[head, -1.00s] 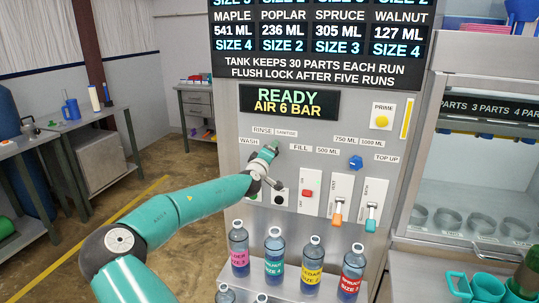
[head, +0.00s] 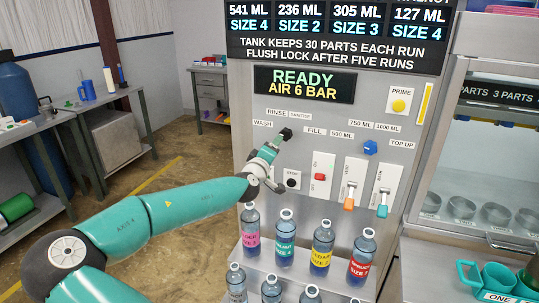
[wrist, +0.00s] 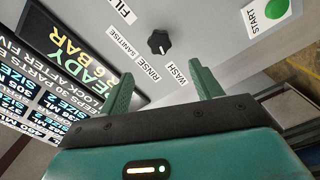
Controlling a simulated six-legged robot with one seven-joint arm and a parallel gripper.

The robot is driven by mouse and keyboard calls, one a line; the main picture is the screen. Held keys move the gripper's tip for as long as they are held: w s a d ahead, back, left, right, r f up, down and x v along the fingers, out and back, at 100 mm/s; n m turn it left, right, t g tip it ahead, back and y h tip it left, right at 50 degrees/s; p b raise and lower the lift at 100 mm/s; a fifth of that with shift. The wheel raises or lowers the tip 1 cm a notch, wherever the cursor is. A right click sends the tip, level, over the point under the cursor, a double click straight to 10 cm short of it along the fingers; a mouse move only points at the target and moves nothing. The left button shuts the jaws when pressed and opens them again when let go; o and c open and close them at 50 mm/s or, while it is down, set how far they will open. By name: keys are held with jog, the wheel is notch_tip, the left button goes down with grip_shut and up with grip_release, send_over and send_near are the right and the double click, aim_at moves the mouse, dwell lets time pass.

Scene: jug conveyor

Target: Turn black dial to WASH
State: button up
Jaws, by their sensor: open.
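The black dial (wrist: 160,43) sits on the grey panel in the wrist view, ahead of my gripper and between the lines of its fingers. The labels RINSE (wrist: 147,76), SANITISE (wrist: 128,44) and WASH (wrist: 174,73) lie around it. I cannot tell which label its pointer faces. In the head view the dial (head: 286,133) shows just beyond my gripper (head: 271,150), below the RINSE label. My gripper (wrist: 162,82) is open and empty, its two green fingers apart and not around the dial.
A green START button (wrist: 276,8) is at the wrist view's upper right. In the head view, a blue knob (head: 370,147) and several levers sit right of the dial. Several labelled bottles (head: 285,234) stand on a shelf below. A bench (head: 70,135) stands at left.

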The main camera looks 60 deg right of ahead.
jog(key=shift+s+a, duration=0.2)
jog(key=shift+a, duration=0.95)
